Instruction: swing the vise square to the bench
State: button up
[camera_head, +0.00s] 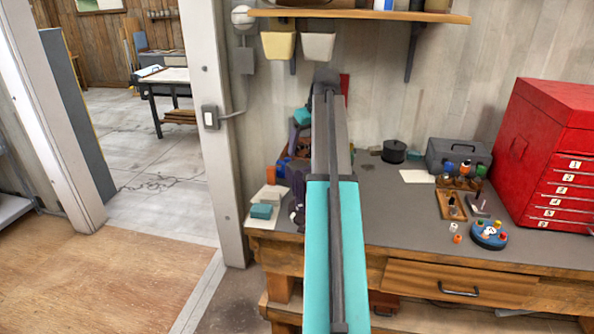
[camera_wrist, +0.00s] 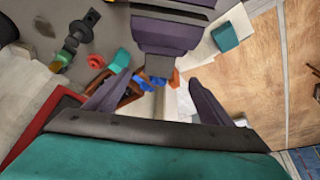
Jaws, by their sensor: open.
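A dark purple-grey body that looks like the vise (camera_wrist: 168,38) fills the top middle of the wrist view. In the head view a small dark, blocky part of what seems the same vise (camera_head: 297,213) shows at the bench's front edge. My arm hides most of it there, so its angle to the bench cannot be told. My gripper (camera_wrist: 160,80) has its two purple fingers spread wide apart, with no held object visible between them. The vise lies just beyond the fingers in the wrist view; whether they touch cannot be told.
A teal box (camera_head: 261,211) sits on papers left of the vise. Blue and orange items (camera_head: 281,168) lie behind it. A red tool chest (camera_head: 556,150), a wooden rack and a round tray (camera_head: 488,235) stand right.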

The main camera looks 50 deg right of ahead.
aim_at(300, 166)
jog(key=shift+p+x, duration=2.05)
jog(key=shift+x, duration=4.75)
jog(key=shift+s, duration=0.15)
